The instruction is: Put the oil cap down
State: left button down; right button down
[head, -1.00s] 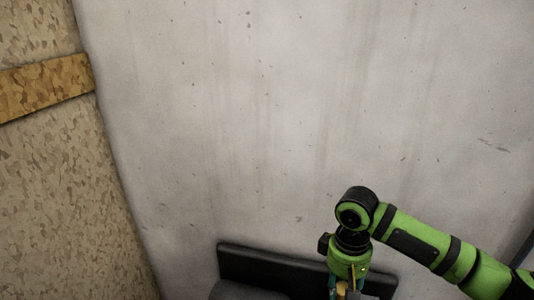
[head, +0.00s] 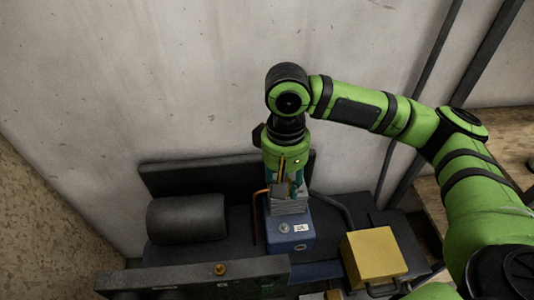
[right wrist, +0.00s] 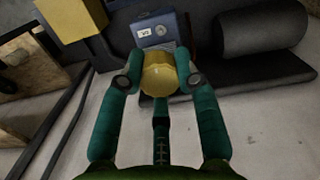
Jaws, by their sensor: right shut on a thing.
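The oil cap (right wrist: 159,76) is a round yellow piece in the right wrist view. My right gripper (right wrist: 163,78) is shut on it, with one teal finger on each side. In the head view my right gripper (head: 285,187) points down over the blue box, and I cannot make out the cap there. The blue box (head: 291,243) carries a small white label and a grey ribbed part on top. It also shows beyond the cap in the right wrist view (right wrist: 168,24). The gap between cap and box is hard to judge. My left gripper is not in view.
A dark cylinder (head: 186,218) lies left of the blue box, before a dark upright panel (head: 165,178). A yellow box (head: 375,256) stands at its right. A grey bar (head: 195,276) runs along the front. A wooden shelf (head: 507,125) is at the right.

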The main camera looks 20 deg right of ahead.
jog(key=s+a+r+n, duration=0.2)
jog(key=a+r+n, duration=0.55)
jog(key=a, duration=0.45)
jog(key=w+a+f+n, duration=0.3)
jog(key=w+a+n, duration=0.1)
jog(key=n, duration=0.1)
jog(key=s+d+r+m, duration=0.4)
jog(key=d+r+m, duration=0.4)
jog(key=r, duration=0.1)
jog(key=w+a+m, duration=0.5)
jog(key=w+a, duration=0.1)
jog(key=a, duration=0.4)
jog(key=s+d+f+n, duration=0.1)
jog(key=f+n, duration=0.3)
jog(key=n, duration=0.4)
jog(key=s+d+f+n, duration=0.2)
jog(key=d+f+n, duration=0.2)
jog(key=n, duration=0.5)
jog(key=shift+d+f+t+h, duration=0.15)
jog(key=shift+f+t+h, duration=0.2)
jog(key=shift+f, duration=0.4)
